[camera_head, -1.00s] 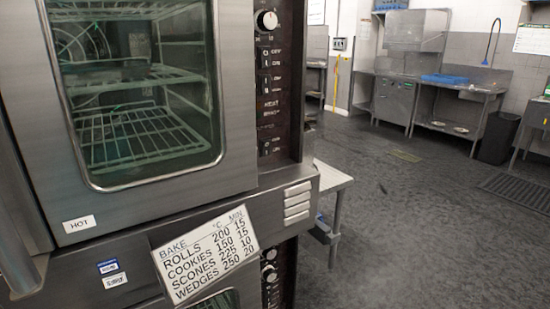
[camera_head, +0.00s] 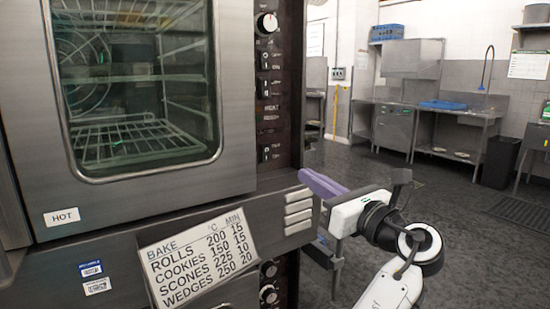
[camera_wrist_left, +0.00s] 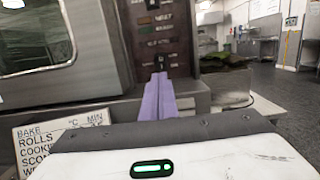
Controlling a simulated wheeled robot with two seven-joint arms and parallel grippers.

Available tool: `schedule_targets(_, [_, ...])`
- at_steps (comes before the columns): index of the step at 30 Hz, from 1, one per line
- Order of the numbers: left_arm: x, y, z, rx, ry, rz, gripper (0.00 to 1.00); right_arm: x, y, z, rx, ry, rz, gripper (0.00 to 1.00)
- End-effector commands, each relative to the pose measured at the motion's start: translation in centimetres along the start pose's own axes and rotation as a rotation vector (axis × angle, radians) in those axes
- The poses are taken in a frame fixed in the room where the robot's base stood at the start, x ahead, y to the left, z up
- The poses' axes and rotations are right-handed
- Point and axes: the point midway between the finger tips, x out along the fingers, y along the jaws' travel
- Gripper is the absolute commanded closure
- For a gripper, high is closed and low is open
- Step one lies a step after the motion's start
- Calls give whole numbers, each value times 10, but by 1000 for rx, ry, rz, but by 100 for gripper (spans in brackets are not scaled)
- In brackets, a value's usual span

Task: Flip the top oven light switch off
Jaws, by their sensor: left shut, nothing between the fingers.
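The top oven (camera_head: 232,90) fills the left of the head view, with its glass door shut. Its dark control panel (camera_head: 284,110) runs down the right side of the door. The panel has a dial (camera_head: 267,23) at the top and black rocker switches below it, including a lowest one (camera_head: 265,154). The small labels are too blurred to tell which is the light switch. My left gripper (camera_head: 322,184) has purple fingers, shut and empty, to the right of and below the panel. In the left wrist view the fingers (camera_wrist_left: 159,97) point toward the lowest switch (camera_wrist_left: 160,62), with contact not clear.
A baking-times sign (camera_head: 197,258) hangs below the door. A lower oven's knobs (camera_head: 268,281) show beneath. Vents (camera_head: 298,212) sit under the panel, near my gripper. A steel bench with a sink (camera_head: 455,110) stands far back. The floor between is open.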

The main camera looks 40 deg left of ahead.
Motion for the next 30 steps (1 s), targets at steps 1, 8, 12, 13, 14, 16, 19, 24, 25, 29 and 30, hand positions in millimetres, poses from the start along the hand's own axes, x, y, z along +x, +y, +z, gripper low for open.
schedule_targets(1, [0,0,0,0,0,-1,100,0,0,0,0,0,0,48])
schedule_targets(8, [3,0,-1,-1,0,-2,100,0,0,0,1,0,0,48])
schedule_targets(12, [18,0,0,-2,0,0,100,-1,0,-1,1,0,0,48])
schedule_targets(13, [24,0,0,-2,0,0,100,-2,0,-1,1,0,0,48])
schedule_targets(14, [29,0,0,-2,-1,0,100,-2,0,-2,1,0,0,48])
schedule_targets(16, [44,0,0,-2,0,1,100,-3,0,-2,2,-1,1,48])
schedule_targets(19, [66,0,0,-2,0,1,100,-4,0,-2,2,-2,1,48])
schedule_targets(24, [101,0,0,-2,0,0,100,-5,0,-3,4,-3,1,48])
schedule_targets(25, [107,0,0,-2,0,-1,100,-5,0,-3,4,-3,1,48])
schedule_targets(29, [126,0,0,-3,1,-2,100,-6,1,-4,5,-2,2,48])
schedule_targets(30, [130,-1,0,-4,1,-3,100,-6,1,-4,5,-1,3,48])
